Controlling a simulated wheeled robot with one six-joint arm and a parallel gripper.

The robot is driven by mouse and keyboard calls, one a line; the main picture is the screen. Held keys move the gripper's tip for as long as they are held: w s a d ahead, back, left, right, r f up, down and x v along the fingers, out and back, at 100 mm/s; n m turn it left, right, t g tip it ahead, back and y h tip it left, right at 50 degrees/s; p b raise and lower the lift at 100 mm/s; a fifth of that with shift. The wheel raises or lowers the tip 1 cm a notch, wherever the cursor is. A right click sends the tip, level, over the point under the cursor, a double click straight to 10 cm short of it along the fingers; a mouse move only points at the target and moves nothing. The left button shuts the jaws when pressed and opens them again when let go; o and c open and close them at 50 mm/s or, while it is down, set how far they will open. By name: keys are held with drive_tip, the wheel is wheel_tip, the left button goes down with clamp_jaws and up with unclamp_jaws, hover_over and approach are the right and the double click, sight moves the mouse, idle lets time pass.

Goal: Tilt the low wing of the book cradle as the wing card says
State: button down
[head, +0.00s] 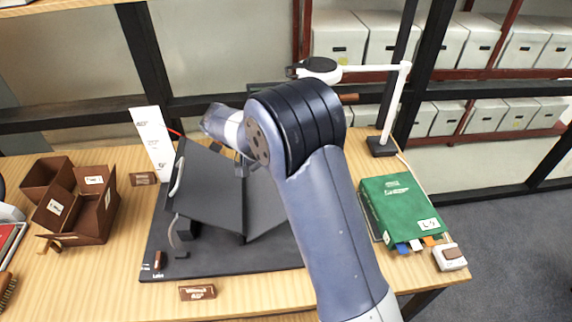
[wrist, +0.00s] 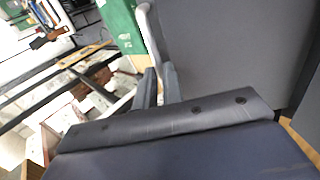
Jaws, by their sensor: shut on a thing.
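The dark grey book cradle (head: 272,258) stands on a flat base on the wooden table. Its left wing (head: 205,187) slopes up to the left and has a pale curved handle (head: 178,174) on its outer edge. The right wing (head: 265,207) is partly behind my arm. A tall white card (head: 152,142) stands behind the cradle at left; its print is too small to read. In the wrist view my gripper (wrist: 160,85) is shut on a pale handle (wrist: 146,35) at the edge of a grey wing panel (wrist: 225,50). In the head view my arm hides the fingers.
A green box (head: 400,208) with coloured tabs lies right of the cradle, beside a small white device (head: 450,257). A lamp (head: 380,146) stands behind. Brown trays (head: 85,210) are at left. Small brown blocks (head: 197,292) lie in front and behind.

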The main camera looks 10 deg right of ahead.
drive_tip(key=shift+a+f, duration=0.2)
drive_tip(key=c, duration=1.5)
unclamp_jaws()
drive_tip(key=shift+a, duration=0.1)
drive_tip(key=shift+r, duration=0.1)
drive_tip(key=b+v, duration=0.1)
drive_tip(key=v, duration=0.9)
drive_tip(key=shift+a+r, duration=0.2)
drive_tip(key=shift+a, duration=0.1)
drive_tip(key=shift+d, duration=0.1)
drive_tip(key=p+x, duration=0.1)
drive_tip(key=x, duration=1)
drive_tip(key=shift+d, duration=0.25)
